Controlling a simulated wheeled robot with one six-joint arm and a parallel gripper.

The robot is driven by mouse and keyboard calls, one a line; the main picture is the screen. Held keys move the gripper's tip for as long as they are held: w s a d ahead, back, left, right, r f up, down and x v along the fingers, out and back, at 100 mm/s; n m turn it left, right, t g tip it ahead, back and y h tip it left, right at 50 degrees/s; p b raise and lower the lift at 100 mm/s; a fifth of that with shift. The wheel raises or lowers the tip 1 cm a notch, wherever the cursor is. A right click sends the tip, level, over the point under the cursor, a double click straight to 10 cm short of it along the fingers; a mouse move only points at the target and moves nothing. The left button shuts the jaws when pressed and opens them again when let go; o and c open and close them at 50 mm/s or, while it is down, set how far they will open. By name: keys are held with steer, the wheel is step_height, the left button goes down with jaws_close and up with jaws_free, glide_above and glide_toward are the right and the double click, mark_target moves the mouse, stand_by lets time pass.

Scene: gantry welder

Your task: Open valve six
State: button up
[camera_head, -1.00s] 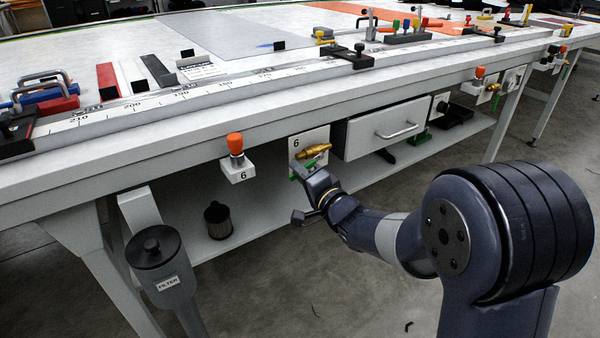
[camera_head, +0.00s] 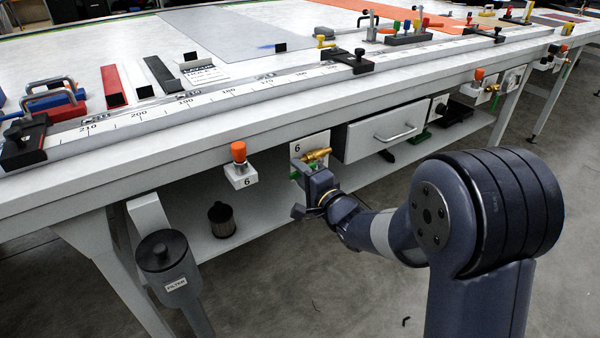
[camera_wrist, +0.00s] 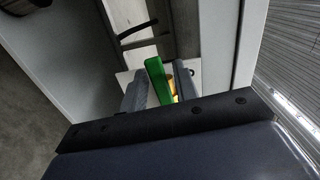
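Valve six (camera_head: 316,156) is a brass valve on a white plate (camera_head: 297,148) marked 6, under the bench's front edge. Its green handle (camera_head: 294,176) shows beside my fingers, mostly hidden behind my gripper (camera_head: 307,172). In the wrist view the green handle (camera_wrist: 158,80) lies between the two grey fingers of my gripper (camera_wrist: 161,88). A small gap with brass-yellow valve body showing separates the handle from the right finger. The left finger is close to the handle; whether they touch I cannot tell.
A block marked 6 with an orange knob (camera_head: 239,152) is left of the valve. A drawer (camera_head: 385,130) with a bar handle is right. A filter canister (camera_head: 163,250) hangs at the bench leg; a dark cup (camera_head: 221,218) stands on the lower shelf (camera_head: 255,222).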

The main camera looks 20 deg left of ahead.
steer(key=shift+o, duration=0.6)
steer(key=p+v, duration=0.1)
steer(key=v, duration=0.9)
steer(key=shift+s+d+p, duration=0.2)
steer(key=shift+d+p, duration=0.1)
steer(key=b+x, duration=0.2)
steer(key=x, duration=0.9)
steer(key=shift+f, duration=0.1)
steer(key=shift+s+d+f+n+b, duration=0.1)
steer(key=shift+f+n+b, duration=0.05)
steer(key=shift+n+b, duration=0.3)
steer(key=shift+p, duration=0.3)
